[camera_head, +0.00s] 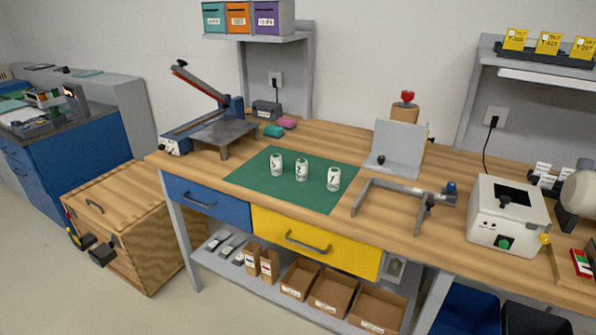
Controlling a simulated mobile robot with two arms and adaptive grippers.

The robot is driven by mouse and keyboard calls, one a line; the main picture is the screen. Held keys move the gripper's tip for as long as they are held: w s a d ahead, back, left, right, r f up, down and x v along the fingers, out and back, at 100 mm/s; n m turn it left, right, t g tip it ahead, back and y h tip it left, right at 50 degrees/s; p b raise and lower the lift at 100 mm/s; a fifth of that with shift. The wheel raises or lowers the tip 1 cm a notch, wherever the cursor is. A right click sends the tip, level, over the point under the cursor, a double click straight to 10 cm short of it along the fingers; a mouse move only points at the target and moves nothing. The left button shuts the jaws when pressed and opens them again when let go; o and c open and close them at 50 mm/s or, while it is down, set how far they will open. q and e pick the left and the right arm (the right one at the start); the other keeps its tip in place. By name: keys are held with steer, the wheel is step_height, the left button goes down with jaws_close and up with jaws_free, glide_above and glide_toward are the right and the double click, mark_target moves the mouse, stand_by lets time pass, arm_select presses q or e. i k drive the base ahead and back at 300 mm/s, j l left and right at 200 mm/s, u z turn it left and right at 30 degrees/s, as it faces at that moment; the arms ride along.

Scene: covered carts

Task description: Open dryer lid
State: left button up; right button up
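A white box-shaped device (487,234) stands on the right part of the wooden bench and looks like the dryer. Its top is a flat lid (484,193) with a dark window and a small dark knob, and the lid appears closed. A green button (504,243) is on its front, and a yellow knob (545,239) is at its lower right side. Neither of my grippers shows in the head view.
A grey bracket-like frame (390,187) stands left of the device. Three white jars, one of them here (333,179), stand on a green mat (255,181). A large rounded machine (582,195) stands close on the right. A wooden box (140,225) sits left on the floor.

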mark_target(520, 202)
steer(key=z, duration=1.25)
